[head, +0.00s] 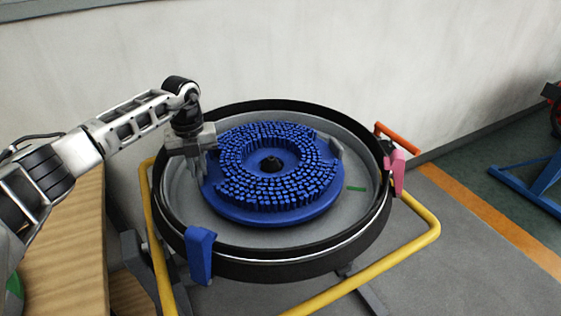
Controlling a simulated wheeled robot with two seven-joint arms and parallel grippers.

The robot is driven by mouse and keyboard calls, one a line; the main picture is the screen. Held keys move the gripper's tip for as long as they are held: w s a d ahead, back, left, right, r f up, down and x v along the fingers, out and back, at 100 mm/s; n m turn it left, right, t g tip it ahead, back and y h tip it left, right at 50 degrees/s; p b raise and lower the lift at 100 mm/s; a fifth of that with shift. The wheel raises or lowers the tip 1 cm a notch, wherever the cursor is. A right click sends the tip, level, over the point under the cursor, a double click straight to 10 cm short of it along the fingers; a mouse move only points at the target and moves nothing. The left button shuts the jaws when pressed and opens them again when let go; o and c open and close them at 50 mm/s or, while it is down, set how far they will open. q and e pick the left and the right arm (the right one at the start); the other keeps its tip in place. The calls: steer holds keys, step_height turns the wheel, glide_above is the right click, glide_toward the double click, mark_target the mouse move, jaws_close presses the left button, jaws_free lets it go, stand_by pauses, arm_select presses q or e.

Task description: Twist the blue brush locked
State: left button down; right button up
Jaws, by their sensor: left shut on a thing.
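The blue brush (272,209) is a round disc with a ring of short blue bristles and an open middle. It lies bristles up inside the grey round deck with a black rim (272,268). A dark hub (271,164) shows in the brush's centre. My left gripper (201,172) points down at the brush's left edge and is shut on that edge, hiding part of it. A small green mark (356,189) is on the deck floor right of the brush. A grey tab (336,148) stands at the brush's upper right edge. My right gripper is not in view.
A blue clip (199,254) sits on the rim at front left, and a pink clip (397,170) at the right. An orange handle (397,138) sticks out behind it. A yellow tube frame (398,247) surrounds the deck. A wooden bench (75,245) stands left, a wall behind.

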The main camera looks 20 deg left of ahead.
arm_select(q)
steer(key=shift+w+a+f+m+b, duration=0.1)
steer(key=shift+w+a+m+b, duration=0.3)
steer(key=shift+w, duration=0.15)
steer(key=shift+w+a+f+m+b, duration=0.1)
steer(key=shift+w+a+m+b, duration=0.2)
steer(key=shift+w+m+b, duration=0.15)
steer(key=shift+w, duration=0.1)
steer(key=shift+w+a+m+b, duration=0.35)
steer(key=shift+w+m+b, duration=0.15)
steer(key=shift+w, duration=0.1)
steer(key=shift+w+a+m+b, duration=0.35)
steer(key=shift+w+b, duration=0.15)
steer(key=shift+w, duration=0.1)
